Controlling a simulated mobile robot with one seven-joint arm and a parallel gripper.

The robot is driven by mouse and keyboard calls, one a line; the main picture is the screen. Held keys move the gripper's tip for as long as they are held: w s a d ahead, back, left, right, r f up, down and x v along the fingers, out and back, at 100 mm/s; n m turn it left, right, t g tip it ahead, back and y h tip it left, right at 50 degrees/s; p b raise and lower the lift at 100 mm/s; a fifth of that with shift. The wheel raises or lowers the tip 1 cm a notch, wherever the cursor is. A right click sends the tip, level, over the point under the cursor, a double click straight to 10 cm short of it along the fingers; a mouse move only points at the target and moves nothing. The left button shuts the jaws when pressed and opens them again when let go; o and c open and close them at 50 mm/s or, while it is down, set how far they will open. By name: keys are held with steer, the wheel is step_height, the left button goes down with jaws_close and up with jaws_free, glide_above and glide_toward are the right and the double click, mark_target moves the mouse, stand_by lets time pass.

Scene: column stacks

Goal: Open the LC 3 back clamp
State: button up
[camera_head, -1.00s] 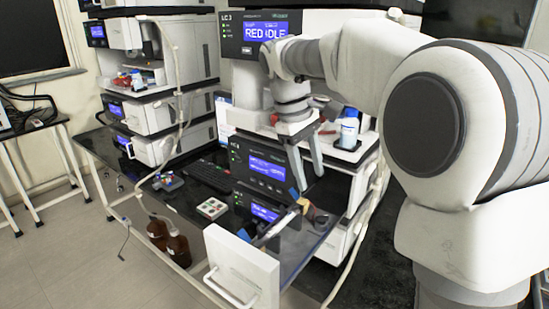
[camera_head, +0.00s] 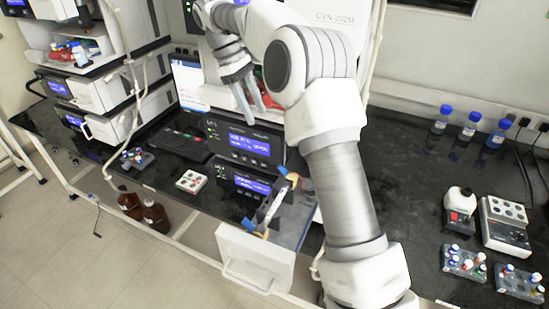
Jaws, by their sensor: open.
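The LC 3 stack's drawer is pulled out, and its white front panel (camera_head: 255,262) faces me. A pale column (camera_head: 270,205) lies over it, tilted slightly. A small blue and tan clamp (camera_head: 290,176) is at the column's back end, and a similar clamp (camera_head: 256,230) is at its front end. Whether either clamp is open or shut is too small to tell. My gripper (camera_head: 250,108) is open and empty, with its fingers pointing down. In the picture it is above and left of the back clamp, in front of the upper stack and apart from the clamps.
LC 3 modules with lit blue screens (camera_head: 247,144) stand behind the drawer. A keyboard (camera_head: 180,144) and a small white vial tray (camera_head: 191,181) are to the left. Brown bottles (camera_head: 155,215) stand low left. Blue-capped bottles (camera_head: 468,127) and vial racks (camera_head: 463,262) are on the right bench.

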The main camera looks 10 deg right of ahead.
steer(key=b+x, duration=0.1)
steer(key=x, duration=1.5)
steer(key=shift+f, duration=0.25)
jaws_close()
